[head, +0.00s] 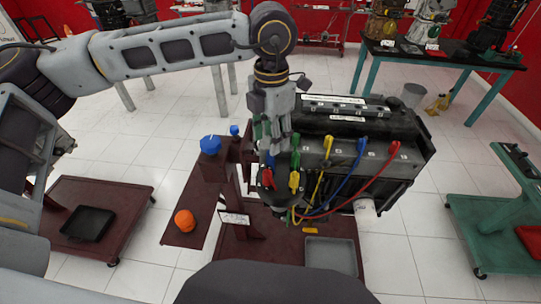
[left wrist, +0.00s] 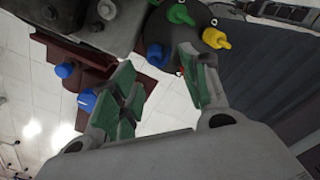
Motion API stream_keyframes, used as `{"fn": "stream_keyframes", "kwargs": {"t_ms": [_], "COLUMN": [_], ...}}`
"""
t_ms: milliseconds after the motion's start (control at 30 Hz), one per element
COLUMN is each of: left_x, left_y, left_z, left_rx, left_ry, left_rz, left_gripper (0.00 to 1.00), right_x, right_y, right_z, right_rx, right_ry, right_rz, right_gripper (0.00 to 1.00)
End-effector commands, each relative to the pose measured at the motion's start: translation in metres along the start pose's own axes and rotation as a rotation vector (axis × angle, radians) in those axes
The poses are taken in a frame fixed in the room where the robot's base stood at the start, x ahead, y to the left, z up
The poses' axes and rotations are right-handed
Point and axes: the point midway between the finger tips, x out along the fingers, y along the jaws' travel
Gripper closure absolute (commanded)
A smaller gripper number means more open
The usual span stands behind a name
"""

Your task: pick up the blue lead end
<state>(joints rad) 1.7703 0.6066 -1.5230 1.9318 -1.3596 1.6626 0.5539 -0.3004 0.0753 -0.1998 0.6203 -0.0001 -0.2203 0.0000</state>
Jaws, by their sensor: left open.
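The engine block (head: 345,125) is dark grey and black, held on a maroon stand. In the head view a blue lead end (head: 360,147) sits on its side between a yellow (head: 327,144) and a red lead end (head: 394,149). My left gripper (head: 270,155) is open, pointing down at the engine's left end. In the left wrist view another blue lead end (left wrist: 155,54) shows just beyond the open fingers (left wrist: 160,88), with green (left wrist: 180,14) and yellow (left wrist: 215,38) lead ends above it. It looks apart from the fingers; my gripper hides it in the head view. My right gripper is not in view.
Blue knobs (head: 210,145) stand on the maroon stand (head: 215,170) left of the gripper. An orange ball-like knob (head: 184,220) is lower left. Loose coloured wires hang along the engine's side. A grey tray (head: 331,257) lies below; a green cart (head: 500,240) is at right.

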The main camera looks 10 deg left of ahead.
Motion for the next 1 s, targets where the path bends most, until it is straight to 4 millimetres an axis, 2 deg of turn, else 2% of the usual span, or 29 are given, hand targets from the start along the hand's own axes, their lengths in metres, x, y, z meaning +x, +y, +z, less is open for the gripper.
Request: {"fn": "stream_keyframes", "kwargs": {"t_ms": [200, 667, 1000], "left_x": [0.015, 0.019, 0.049], "left_y": [0.0, 0.001, 0.008], "left_z": [0.0, 0.0, 0.004], "left_rx": [0.001, 0.0, 0.0], "left_ry": [0.0, 0.002, 0.002], "left_rz": [0.0, 0.0, 0.0], "left_gripper": [0.55, 0.55, 0.55], "right_x": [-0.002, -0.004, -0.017], "right_y": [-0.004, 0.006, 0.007], "right_z": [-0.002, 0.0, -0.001], "right_rx": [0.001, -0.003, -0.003], "right_ry": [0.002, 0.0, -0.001], "right_rz": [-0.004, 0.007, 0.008], "right_gripper": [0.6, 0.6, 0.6]}}
